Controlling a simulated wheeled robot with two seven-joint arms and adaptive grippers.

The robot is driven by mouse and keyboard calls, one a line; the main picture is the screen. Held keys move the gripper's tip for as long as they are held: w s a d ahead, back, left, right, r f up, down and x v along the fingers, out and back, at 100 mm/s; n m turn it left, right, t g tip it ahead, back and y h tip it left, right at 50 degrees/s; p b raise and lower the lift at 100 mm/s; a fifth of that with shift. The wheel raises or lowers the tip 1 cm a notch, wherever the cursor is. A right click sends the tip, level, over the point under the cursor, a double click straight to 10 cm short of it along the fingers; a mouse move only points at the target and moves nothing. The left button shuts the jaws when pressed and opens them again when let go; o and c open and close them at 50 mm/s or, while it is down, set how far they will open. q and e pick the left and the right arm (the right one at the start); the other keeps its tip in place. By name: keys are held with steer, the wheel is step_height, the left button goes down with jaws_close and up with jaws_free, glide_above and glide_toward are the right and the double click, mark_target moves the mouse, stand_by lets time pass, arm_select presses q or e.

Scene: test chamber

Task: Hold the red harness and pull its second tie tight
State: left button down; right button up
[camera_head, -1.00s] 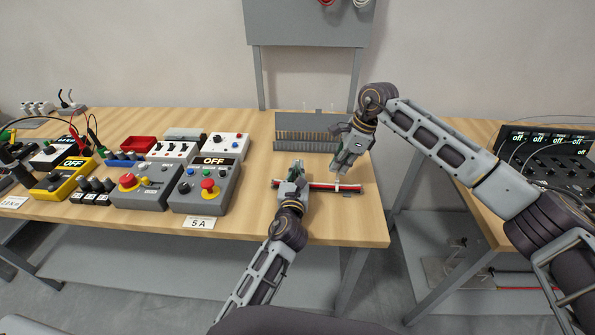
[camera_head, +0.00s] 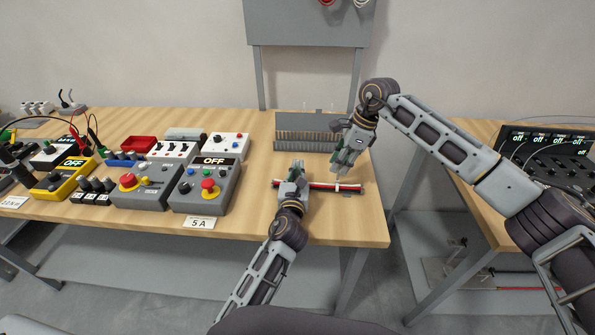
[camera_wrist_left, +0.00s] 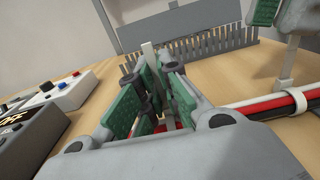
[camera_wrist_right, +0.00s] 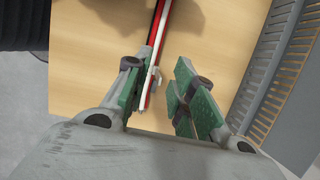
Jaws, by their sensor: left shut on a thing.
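The red harness (camera_head: 318,186), a bundle of red, white and black wires, lies along the table front. My left gripper (camera_head: 296,172) is shut on its left part; in the left wrist view, red shows between the fingers (camera_wrist_left: 160,110) and a white strip stands up there. The second tie (camera_wrist_left: 299,101) is a white band around the harness to the right, with its tail (camera_wrist_left: 287,68) upright. My right gripper (camera_head: 344,166) is above this tie; in the right wrist view its fingers (camera_wrist_right: 160,95) are apart, with the tie (camera_wrist_right: 155,73) and harness (camera_wrist_right: 158,35) beyond them.
A grey comb-like rack (camera_head: 300,145) stands behind the harness.

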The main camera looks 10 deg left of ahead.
steer(key=shift+r, duration=2.4)
arm_select(q)
steer(key=c, duration=1.5)
jaws_free()
steer(key=shift+c, duration=0.2)
steer(key=shift+s, duration=0.1)
steer(key=shift+s+d, duration=0.15)
steer(key=shift+s, duration=1.8)
steer(key=shift+s+d, duration=0.2)
steer(key=shift+s, duration=1.8)
steer(key=shift+s+d, duration=0.15)
steer(key=shift+s, duration=1.8)
arm_select(e)
steer(key=shift+s, duration=0.1)
